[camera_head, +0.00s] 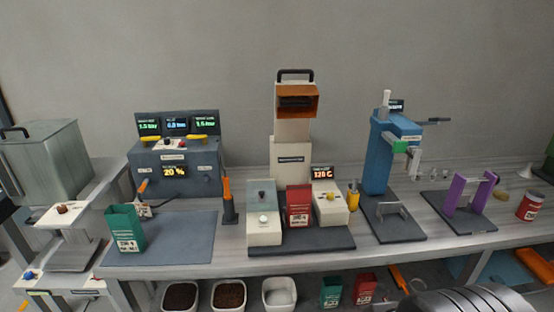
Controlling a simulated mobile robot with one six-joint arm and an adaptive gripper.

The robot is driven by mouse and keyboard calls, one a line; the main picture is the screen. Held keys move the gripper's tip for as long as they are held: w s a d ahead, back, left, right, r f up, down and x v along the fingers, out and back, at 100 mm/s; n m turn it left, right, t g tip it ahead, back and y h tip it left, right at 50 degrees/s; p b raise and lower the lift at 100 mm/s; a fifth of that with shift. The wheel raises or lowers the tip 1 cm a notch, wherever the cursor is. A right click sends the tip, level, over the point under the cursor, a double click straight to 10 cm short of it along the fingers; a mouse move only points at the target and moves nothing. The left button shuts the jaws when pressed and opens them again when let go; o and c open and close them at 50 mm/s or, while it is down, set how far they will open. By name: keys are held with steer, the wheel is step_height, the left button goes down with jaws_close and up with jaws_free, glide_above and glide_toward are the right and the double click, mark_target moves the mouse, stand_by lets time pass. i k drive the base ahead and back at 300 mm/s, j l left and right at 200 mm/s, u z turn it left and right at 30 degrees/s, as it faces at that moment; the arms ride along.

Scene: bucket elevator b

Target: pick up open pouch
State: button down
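A green pouch (126,229) with a white label stands upright on the left part of a grey-blue mat (185,236). A red pouch (298,206) with a white label stands upright on the dark base of the middle machine, between two cream units. A second green pouch (330,291) and a second red pouch (365,288) stand low, below the bench front. I cannot tell for sure which pouch tops are open. My gripper is not in view; a grey rounded part at the bottom right seems to be my arm.
A dark console with displays (175,165) stands behind the mat, and an orange-handled tool (228,200) to its right. A blue press (381,160), a purple frame (468,196) and a red can (529,206) stand farther right. White bins (279,294) sit below the bench.

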mark_target(299, 196)
steer(key=i+l+u, duration=0.2)
steer(key=i, duration=0.35)
steer(key=i+u, duration=0.15)
steer(key=i, duration=0.35)
steer(key=i+l+u, duration=0.2)
steer(key=i, duration=0.35)
steer(key=l, duration=0.1)
